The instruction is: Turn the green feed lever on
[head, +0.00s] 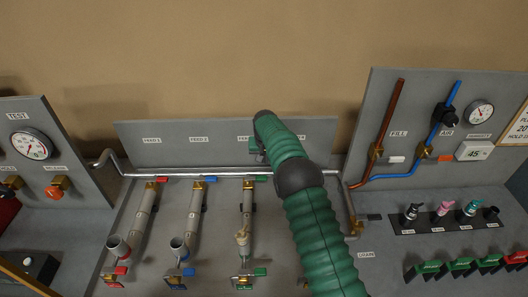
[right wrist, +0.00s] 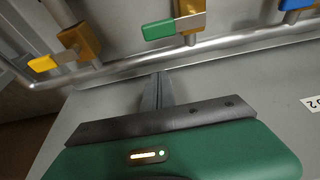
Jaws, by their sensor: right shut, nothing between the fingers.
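The green feed lever (head: 260,178) sits on a brass valve at the top of the third coil pipe, just below the long metal pipe. Its handle lies sideways, across its branch pipe. In the right wrist view the green lever (right wrist: 160,30) is at top centre on its brass valve (right wrist: 190,15). My right gripper (head: 259,151) is in front of the back panel, above the lever in the picture and apart from it. Its fingers (right wrist: 157,92) are shut and empty in the right wrist view, pointing toward the metal pipe. My left gripper is not in view.
Red (head: 161,179) and blue (head: 211,179) levers sit left of the green one. A yellow lever (right wrist: 43,63) is on its other side, hidden by my arm in the head view. The metal pipe (right wrist: 120,68) runs between fingers and levers. Lower handles include another green one (head: 260,271).

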